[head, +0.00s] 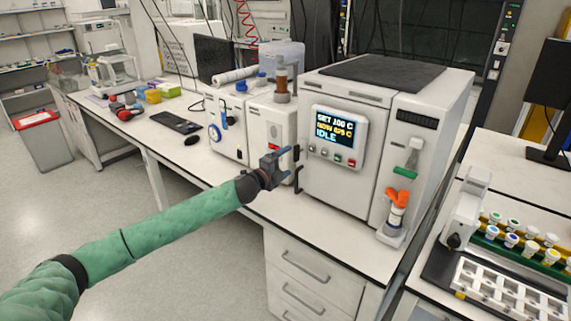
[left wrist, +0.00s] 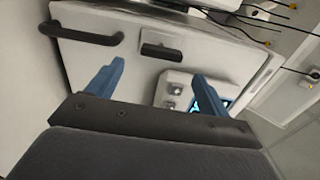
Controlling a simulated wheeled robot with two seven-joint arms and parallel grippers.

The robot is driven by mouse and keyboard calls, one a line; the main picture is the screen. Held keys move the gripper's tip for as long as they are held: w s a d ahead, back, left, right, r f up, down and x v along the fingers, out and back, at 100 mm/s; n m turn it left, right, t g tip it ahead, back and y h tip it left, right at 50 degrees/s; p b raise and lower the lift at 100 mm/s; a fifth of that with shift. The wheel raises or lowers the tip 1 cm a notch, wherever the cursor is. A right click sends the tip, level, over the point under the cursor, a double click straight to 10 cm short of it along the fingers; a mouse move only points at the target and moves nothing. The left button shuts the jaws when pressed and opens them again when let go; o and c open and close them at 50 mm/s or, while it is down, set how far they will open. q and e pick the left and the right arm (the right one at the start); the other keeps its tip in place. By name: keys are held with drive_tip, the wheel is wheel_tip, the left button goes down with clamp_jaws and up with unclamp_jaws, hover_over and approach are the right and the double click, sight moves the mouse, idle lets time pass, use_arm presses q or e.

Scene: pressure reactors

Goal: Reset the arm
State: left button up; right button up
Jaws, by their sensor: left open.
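My left arm, in a green sleeve, reaches in from the left in the head view. Its gripper (head: 284,160) is open and empty in front of the left side of the white reactor (head: 335,183). The left wrist view shows its two blue fingers (left wrist: 158,90) apart with nothing between them. Beyond the fingers are the reactor's door front, a dark bar handle (left wrist: 88,34) and a dark latch (left wrist: 162,52). The reactor's screen (head: 334,127) reads a set temperature and IDLE. My right gripper is not in view.
A smaller white device (head: 228,123) stands left of the reactor. An orange-topped vial (head: 397,207) stands at the reactor's right front. A vial rack (head: 508,289) is on the right bench. Drawers (head: 312,275) are below the bench.

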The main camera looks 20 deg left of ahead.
use_arm(q)
drive_tip(key=s+d+f+n+g+y, duration=0.2)
drive_tip(key=s+d+f+n, duration=0.3)
drive_tip(key=s+f, duration=0.45)
drive_tip(key=s+d+f+n+g+y, duration=0.25)
drive_tip(key=s+d+f+n, duration=0.3)
drive_tip(key=s+f, duration=0.4)
drive_tip(key=s+a+f+n+g+y, duration=0.1)
drive_tip(key=s+f+n+g, duration=0.15)
drive_tip(key=s, duration=0.95)
drive_tip(key=s+a+f+n+g, duration=0.15)
drive_tip(key=s+n+g, duration=0.25)
drive_tip(key=s, duration=0.9)
drive_tip(key=s+f+n+g+y, duration=0.1)
drive_tip(key=s+f+n+g, duration=0.2)
drive_tip(key=s, duration=0.9)
drive_tip(key=s+d+x, duration=0.1)
drive_tip(key=s+x, duration=0.1)
drive_tip(key=x, duration=0.9)
drive_tip(key=s+d+f+x, duration=0.1)
drive_tip(key=x, duration=1)
drive_tip(key=s+f, duration=0.4)
drive_tip(key=f, duration=0.7)
drive_tip(key=s+d+f+g, duration=0.1)
drive_tip(key=s+f, duration=0.3)
drive_tip(key=f, duration=0.8)
drive_tip(key=shift+s+f+h, duration=0.2)
drive_tip(key=shift+f+h, duration=0.05)
drive_tip(key=shift+h, duration=0.2)
